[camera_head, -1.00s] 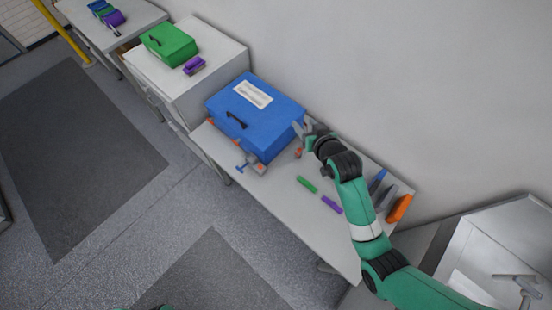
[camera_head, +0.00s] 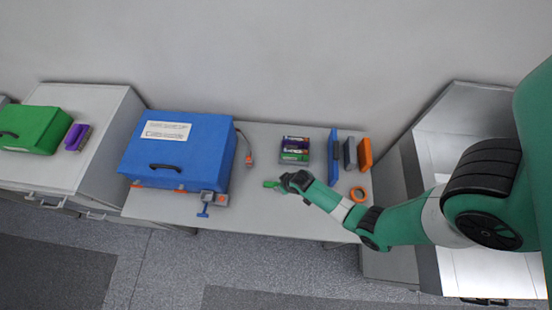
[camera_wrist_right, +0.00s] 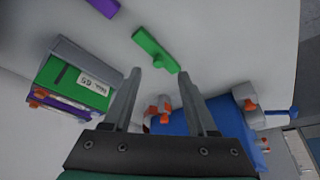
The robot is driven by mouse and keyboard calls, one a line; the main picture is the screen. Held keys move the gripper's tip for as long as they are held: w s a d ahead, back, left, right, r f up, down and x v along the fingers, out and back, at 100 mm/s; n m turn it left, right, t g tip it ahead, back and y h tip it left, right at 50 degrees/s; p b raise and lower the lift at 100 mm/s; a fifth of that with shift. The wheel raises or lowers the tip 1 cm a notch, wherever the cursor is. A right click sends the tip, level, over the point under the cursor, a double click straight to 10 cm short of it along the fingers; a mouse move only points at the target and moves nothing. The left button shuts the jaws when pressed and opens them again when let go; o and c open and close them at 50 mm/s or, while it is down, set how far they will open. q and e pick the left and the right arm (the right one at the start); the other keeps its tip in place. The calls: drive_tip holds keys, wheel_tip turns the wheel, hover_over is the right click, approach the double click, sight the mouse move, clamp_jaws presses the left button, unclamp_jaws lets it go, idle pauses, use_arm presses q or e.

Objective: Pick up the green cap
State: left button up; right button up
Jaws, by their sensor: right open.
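The green cap (camera_head: 271,184) lies on the table right of the blue box, just left of my right gripper's tips. In the right wrist view the green cap (camera_wrist_right: 157,50) lies on the pale tabletop, just beyond the fingertips. My right gripper (camera_wrist_right: 159,74) is open, with nothing between its fingers; in the head view it shows small and dark (camera_head: 287,182). A purple cap (camera_wrist_right: 105,6) lies near the green one, cut by the top edge of the wrist view. The purple cap does not show in the head view. My left gripper is not in view.
A blue box (camera_head: 180,150) stands left, with a blue-handled clamp (camera_head: 208,200) at its front corner. A grey holder with green and purple blocks (camera_head: 295,150) stands behind the gripper.

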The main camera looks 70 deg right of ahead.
sight(277, 184)
drive_tip(key=shift+x, duration=0.85)
drive_tip(key=b+x, duration=0.1)
drive_tip(key=x, duration=0.1)
drive_tip(key=b+x, duration=0.1)
drive_tip(key=x, duration=0.2)
drive_tip(key=shift+w+d+b, duration=0.2)
drive_tip(key=shift+d+b, duration=0.05)
drive_tip(key=shift+b, duration=0.1)
drive_tip(key=shift+r, duration=0.1)
clamp_jaws()
